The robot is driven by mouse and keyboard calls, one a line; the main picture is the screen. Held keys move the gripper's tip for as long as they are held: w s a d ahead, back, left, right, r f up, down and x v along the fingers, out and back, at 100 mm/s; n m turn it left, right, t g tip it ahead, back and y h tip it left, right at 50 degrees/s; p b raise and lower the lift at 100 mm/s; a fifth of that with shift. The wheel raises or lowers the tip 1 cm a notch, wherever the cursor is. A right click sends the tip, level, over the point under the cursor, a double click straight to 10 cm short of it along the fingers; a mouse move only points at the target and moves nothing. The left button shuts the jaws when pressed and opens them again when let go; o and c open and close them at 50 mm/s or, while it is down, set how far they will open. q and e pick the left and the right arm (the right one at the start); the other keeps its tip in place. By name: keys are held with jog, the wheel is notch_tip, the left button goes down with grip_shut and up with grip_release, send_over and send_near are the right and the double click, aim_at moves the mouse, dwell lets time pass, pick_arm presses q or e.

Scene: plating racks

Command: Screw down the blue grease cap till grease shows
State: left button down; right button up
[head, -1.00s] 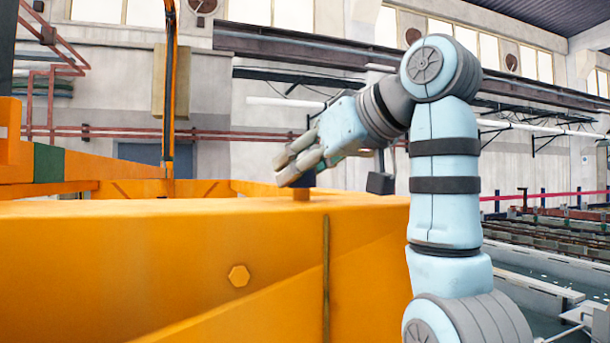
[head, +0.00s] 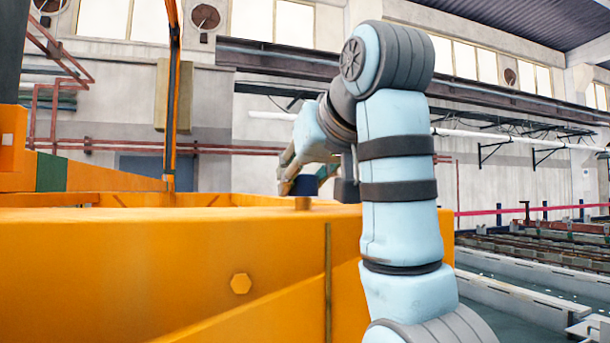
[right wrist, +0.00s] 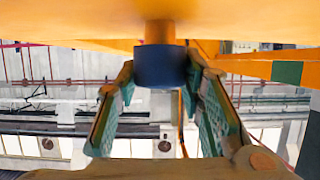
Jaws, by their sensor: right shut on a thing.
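The blue grease cap (head: 305,186) sits upright on a short orange stub (head: 302,203) on top of the orange machine body. My right gripper (head: 287,186) is at the cap, its fingers at the cap's left side in the head view. In the right wrist view the blue cap (right wrist: 160,66) lies between the two green-padded fingertips, and the gripper is shut on it. The orange stub (right wrist: 160,32) shows above the cap there, as that view is turned over. Grease cannot be made out at this size. My left gripper is not in view.
An orange upright (head: 171,100) stands behind. Long low tanks (head: 530,270) lie at the right. The air above the cap is free.

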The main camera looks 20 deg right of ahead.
jog(key=o, duration=1)
jog(key=shift+f, duration=0.1)
jog(key=shift+o, duration=0.9)
jog(key=shift+w, duration=0.35)
jog(key=shift+s, duration=0.2)
